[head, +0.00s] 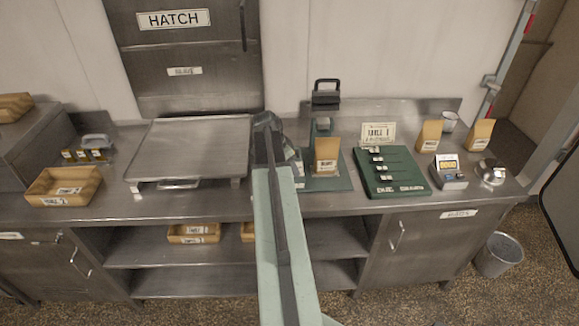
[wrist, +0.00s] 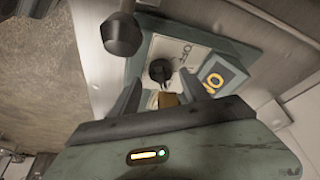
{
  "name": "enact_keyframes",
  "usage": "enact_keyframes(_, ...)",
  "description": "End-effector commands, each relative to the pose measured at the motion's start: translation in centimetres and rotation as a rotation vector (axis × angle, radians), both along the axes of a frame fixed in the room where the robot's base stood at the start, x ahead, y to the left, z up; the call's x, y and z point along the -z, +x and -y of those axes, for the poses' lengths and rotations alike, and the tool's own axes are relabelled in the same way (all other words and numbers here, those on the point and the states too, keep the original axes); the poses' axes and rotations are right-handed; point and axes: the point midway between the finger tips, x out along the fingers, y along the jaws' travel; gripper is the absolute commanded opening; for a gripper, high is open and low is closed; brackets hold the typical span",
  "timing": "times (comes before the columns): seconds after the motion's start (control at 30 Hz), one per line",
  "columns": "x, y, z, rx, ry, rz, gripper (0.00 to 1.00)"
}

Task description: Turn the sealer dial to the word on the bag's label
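The sealer (head: 323,124), a green machine with a black handle (head: 326,95), stands on the steel counter right of centre in the head view. In the wrist view, its dial (wrist: 160,70) is a dark knob on a white plate; the letters OFF show beside it. A lit display (wrist: 214,78) is to the dial's right. My gripper (wrist: 162,84) is open, its dark fingers apart on either side of the dial's near side; I cannot tell whether they touch it. A brown bag (head: 327,155) with a white label stands upright in front of the sealer. The label is too small to read.
A green board (head: 414,190) with small pieces lies to the right, below a lettered card (head: 378,134). Two more brown bags (head: 429,136) (head: 480,134), a small device (head: 448,173) and a metal cup stand farther right. A raised steel plate (head: 195,143) is left of my arm.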

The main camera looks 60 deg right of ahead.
Motion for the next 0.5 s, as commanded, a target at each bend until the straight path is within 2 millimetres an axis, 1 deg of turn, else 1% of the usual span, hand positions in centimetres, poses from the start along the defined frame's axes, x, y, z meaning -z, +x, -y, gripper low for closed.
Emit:
enact_keyframes(0.27,-0.4,0.1,-0.1,-0.002,-0.001,0.002,0.53)
enact_keyframes(0.37,-1.3,0.3,-0.3,-0.002,-0.001,0.002,0.53)
enact_keyframes(0.5,-3.7,0.6,-1.1,-0.002,-0.001,0.002,0.53)
